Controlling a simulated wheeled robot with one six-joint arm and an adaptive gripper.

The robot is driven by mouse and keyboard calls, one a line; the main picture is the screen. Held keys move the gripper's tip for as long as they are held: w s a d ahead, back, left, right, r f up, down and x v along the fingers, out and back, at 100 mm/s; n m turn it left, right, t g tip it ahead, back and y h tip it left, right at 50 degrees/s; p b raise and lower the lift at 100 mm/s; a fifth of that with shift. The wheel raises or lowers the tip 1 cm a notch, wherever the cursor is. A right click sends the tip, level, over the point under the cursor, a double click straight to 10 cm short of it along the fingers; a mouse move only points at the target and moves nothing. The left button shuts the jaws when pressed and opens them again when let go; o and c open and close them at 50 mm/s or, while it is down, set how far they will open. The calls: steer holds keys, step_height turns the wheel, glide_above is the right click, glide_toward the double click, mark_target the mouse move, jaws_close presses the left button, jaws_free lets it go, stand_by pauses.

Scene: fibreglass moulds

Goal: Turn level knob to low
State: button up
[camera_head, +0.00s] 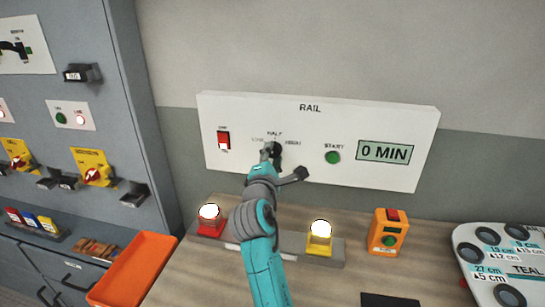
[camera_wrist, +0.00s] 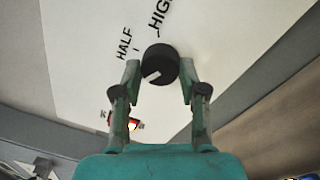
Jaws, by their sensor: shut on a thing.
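The level knob is a black round knob on the white RAIL panel (camera_head: 240,112). In the wrist view the knob (camera_wrist: 160,62) sits between the fingertips of my gripper (camera_wrist: 160,76), which is shut on it. A pale mark on the knob's face points to the lower left in that view. The HALF label (camera_wrist: 124,45) and HIGH label (camera_wrist: 160,14) show beside the knob. In the head view my gripper (camera_head: 272,150) covers most of the knob, below the HALF label; the LOW label (camera_head: 258,140) is faint at its left.
On the panel are a red switch (camera_head: 223,140), a green START button (camera_head: 333,157) and a "0 MIN" display (camera_head: 385,152). An orange tray (camera_head: 135,270) lies at left.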

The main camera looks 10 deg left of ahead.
stand_by(0.4)
steer(key=o, duration=1.2)
steer(key=shift+c, duration=0.2)
steer(key=s, duration=1.2)
steer(key=shift+f, duration=0.4)
steer(key=shift+s, duration=0.1)
